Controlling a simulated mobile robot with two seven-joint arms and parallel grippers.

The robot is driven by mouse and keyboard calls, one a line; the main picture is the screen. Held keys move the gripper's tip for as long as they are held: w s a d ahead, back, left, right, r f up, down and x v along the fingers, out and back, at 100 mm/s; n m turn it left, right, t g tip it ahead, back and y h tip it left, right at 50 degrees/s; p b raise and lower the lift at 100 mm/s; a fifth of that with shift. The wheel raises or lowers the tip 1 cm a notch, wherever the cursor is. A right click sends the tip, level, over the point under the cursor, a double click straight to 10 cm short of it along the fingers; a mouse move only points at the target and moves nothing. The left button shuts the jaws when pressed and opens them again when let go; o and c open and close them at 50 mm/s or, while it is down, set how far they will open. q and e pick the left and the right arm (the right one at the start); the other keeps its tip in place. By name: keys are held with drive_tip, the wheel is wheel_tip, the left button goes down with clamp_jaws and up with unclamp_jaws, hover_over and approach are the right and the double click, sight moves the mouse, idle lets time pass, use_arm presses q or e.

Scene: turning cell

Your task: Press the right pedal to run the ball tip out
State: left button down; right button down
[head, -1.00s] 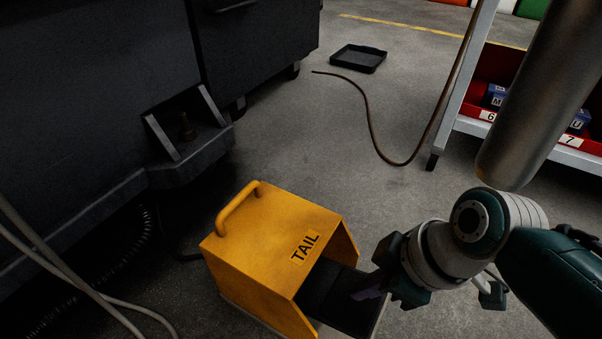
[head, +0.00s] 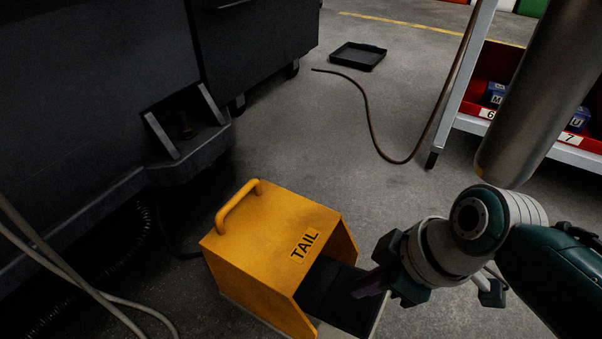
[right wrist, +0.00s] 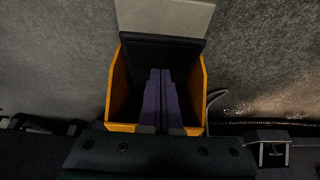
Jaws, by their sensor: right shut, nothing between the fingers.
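A yellow pedal guard (head: 270,225) marked TAIL, with a handle on top, stands on the floor at the bottom middle of the head view. Its black pedal plate (head: 332,297) lies inside the open right side. My right gripper (head: 356,290) is shut and empty, with its dark purple fingers reaching over the pedal plate at the guard's opening. In the right wrist view the two closed fingers (right wrist: 160,74) point into the guard, between its yellow side walls (right wrist: 117,90), against the black pedal plate (right wrist: 165,50). I cannot tell whether the fingertips touch it. My left gripper is not in view.
A dark machine base (head: 90,90) fills the left. Pale cables (head: 75,280) run on the floor there. A rack (head: 560,150) with red bins stands at the right. A brown cable (head: 372,125) and a black tray (head: 358,56) lie on otherwise clear floor behind the guard.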

sight(363, 299)
idle(0.4)
drive_tip(key=shift+d+f+b, duration=0.1)
drive_tip(key=shift+f+b, duration=1.85)
drive_tip(key=shift+f, duration=0.3)
wheel_tip(363, 299, up, 10)
drive_tip(key=p, duration=1)
drive_tip(key=shift+f, duration=0.3)
